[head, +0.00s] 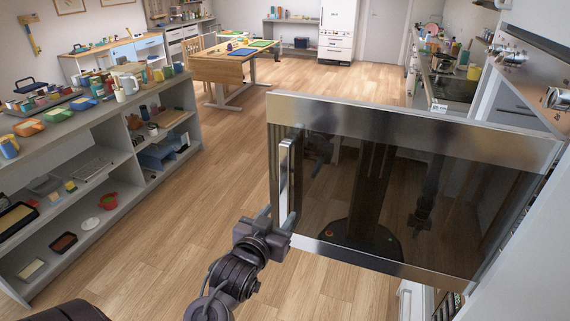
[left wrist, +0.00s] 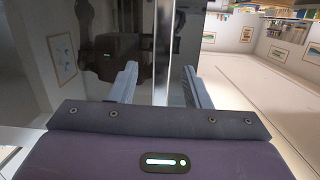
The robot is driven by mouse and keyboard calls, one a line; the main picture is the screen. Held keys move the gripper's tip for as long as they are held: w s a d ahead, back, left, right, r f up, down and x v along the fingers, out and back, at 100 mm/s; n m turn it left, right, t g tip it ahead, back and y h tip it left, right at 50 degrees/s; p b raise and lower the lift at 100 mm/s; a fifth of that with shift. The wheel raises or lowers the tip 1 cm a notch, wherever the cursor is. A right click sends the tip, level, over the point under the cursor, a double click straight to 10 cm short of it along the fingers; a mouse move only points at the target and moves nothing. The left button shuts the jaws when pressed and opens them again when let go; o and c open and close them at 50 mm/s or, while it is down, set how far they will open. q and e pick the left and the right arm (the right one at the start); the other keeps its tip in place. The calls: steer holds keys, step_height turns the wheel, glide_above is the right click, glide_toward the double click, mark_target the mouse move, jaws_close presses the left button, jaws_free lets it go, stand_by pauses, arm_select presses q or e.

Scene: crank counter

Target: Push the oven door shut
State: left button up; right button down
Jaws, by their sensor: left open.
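The oven door (head: 420,195) stands open, with a dark glass pane in a steel frame. It reaches out from the right side of the head view, and its glass mirrors my body. Its upright bar handle (head: 284,172) is near the door's left edge. My left gripper (head: 276,214) is at the lower end of the handle, with its fingers apart. In the left wrist view, a bright steel upright strip (left wrist: 163,50) of the door lies between the open fingers (left wrist: 160,85). I cannot tell whether the fingers touch it. My right gripper is not in view.
A grey shelf unit (head: 110,140) with cups, trays and bowls stands on the left. A wooden table (head: 222,68) is further back. The wooden floor between shelf and door is clear.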

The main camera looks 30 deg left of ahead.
arm_select(q)
steer(key=t, duration=0.2)
glide_toward(283, 169)
steer(key=w, duration=0.3)
steer(key=shift+w+a+f+b, duration=0.1)
steer(key=shift+w+a+b, duration=0.1)
steer(key=shift+w+b, duration=0.45)
steer(key=shift+w+a+b, duration=0.2)
steer(key=shift+w+b, duration=0.35)
steer(key=shift+b, duration=0.05)
steer(key=w, duration=0.1)
steer(key=w+p, duration=0.2)
steer(key=shift+w+a+r, duration=0.25)
steer(key=shift+w+a, duration=0.05)
steer(key=shift+a, duration=0.1)
steer(key=shift+w+a+f, duration=0.15)
steer(key=shift+w, duration=0.7)
jaws_close()
